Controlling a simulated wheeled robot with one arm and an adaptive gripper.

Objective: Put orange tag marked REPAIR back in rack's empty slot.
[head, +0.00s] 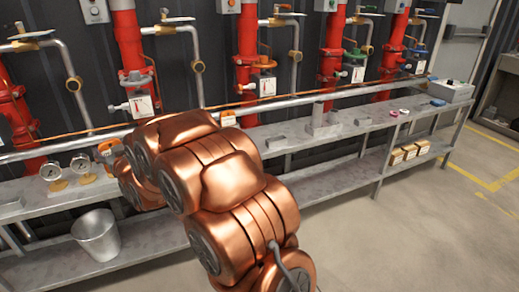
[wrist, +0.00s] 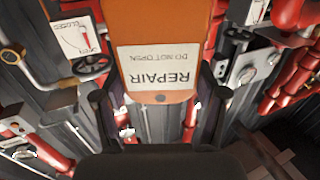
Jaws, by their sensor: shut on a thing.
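The orange tag (wrist: 158,35) fills the upper middle of the wrist view. Its white label reads REPAIR and DO NOT OPEN, upside down in the picture. My gripper (wrist: 158,100) is shut on the tag, with one dark finger at each side of its lower end. In the head view my copper arm hides the gripper. A small orange patch (head: 108,148) shows left of the arm; I cannot tell whether it is the held tag. A grey metal holder (head: 322,120) stands on the bench; I cannot tell whether it is the rack, and no empty slot is clear.
A long grey bench (head: 280,137) runs below red pipes (head: 247,50) with valves and gauges. Two loose gauges (head: 51,171) lie at its left. A metal bucket (head: 97,235) stands on the lower shelf. A grey box (head: 451,90) sits at the right end. The floor in front is clear.

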